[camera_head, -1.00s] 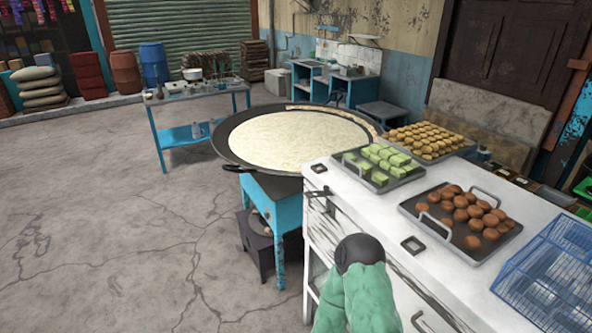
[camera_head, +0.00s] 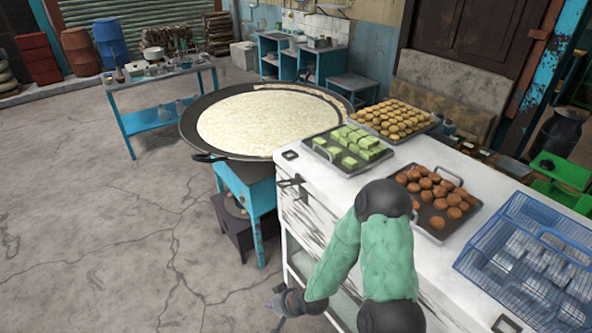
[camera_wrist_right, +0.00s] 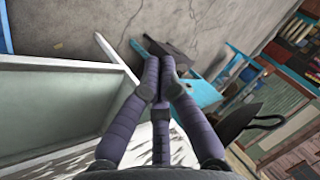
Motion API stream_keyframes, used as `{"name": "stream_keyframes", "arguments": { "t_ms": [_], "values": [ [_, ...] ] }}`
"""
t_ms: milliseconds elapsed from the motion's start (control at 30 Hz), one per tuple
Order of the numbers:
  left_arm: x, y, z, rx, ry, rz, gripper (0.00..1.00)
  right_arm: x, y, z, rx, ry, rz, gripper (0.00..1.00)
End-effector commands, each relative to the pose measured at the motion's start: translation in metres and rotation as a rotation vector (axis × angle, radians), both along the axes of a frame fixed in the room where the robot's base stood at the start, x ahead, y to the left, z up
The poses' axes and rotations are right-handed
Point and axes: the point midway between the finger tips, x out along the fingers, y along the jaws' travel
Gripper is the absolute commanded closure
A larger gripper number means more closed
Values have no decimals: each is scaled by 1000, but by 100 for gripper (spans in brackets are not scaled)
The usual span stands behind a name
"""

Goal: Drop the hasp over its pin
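A small dark metal hasp (camera_head: 290,182) sticks out at the upper front corner of the white counter (camera_head: 301,215). I cannot make out its pin. In the head view my right arm crosses the counter's front, and my right gripper (camera_head: 277,302) is low, in front of the counter, well below and apart from the hasp. In the wrist view the purple banded fingers of the right gripper (camera_wrist_right: 161,88) converge with their tips together and nothing between them. The hasp cannot be made out in the wrist view. My left gripper is out of view.
The counter carries trays of green sweets (camera_head: 352,145), yellow sweets (camera_head: 393,119) and brown balls (camera_head: 436,197), plus a blue wire basket (camera_head: 533,261). A wide pan (camera_head: 262,122) stands beside it on a blue stand. The floor (camera_head: 110,240) at left is clear.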

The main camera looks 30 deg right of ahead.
Motion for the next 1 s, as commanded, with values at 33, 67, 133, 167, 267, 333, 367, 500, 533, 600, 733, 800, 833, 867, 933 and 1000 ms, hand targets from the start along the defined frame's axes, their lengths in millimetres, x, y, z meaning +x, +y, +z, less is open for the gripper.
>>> {"name": "stream_keyframes", "arguments": {
  "t_ms": [33, 67, 133, 167, 267, 333, 367, 500, 533, 600, 733, 800, 833, 867, 933, 1000],
  "values": [
    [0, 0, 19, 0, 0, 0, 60, 20, -27, 44, -14, -88, -31, 100],
    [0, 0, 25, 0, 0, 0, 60, 30, -40, 64, -21, -136, -43, 100],
    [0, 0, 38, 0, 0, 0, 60, 48, -70, 111, -39, -246, -65, 100],
    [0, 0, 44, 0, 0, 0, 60, 55, -83, 132, -48, -292, -72, 100],
    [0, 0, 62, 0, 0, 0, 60, 68, -124, 203, -83, -434, -84, 100],
    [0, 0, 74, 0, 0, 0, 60, 72, -148, 251, -110, -522, -84, 100],
    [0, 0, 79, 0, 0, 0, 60, 72, -157, 269, -121, -555, -81, 100],
    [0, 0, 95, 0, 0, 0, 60, 66, -187, 339, -170, -670, -60, 100],
    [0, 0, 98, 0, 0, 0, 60, 65, -191, 349, -177, -684, -54, 100],
    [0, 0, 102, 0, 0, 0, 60, 61, -198, 368, -191, -714, -44, 100],
    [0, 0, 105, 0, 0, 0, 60, 57, -204, 385, -206, -740, -32, 100],
    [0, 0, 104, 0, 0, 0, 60, 57, -204, 387, -208, -744, -29, 100],
    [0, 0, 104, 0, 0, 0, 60, 57, -204, 387, -208, -744, -29, 100],
    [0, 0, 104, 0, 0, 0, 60, 57, -204, 387, -208, -744, -28, 100],
    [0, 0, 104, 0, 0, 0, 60, 57, -204, 386, -208, -744, -28, 100],
    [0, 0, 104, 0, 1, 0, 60, 57, -204, 386, -208, -744, -28, 100]
  ]
}}
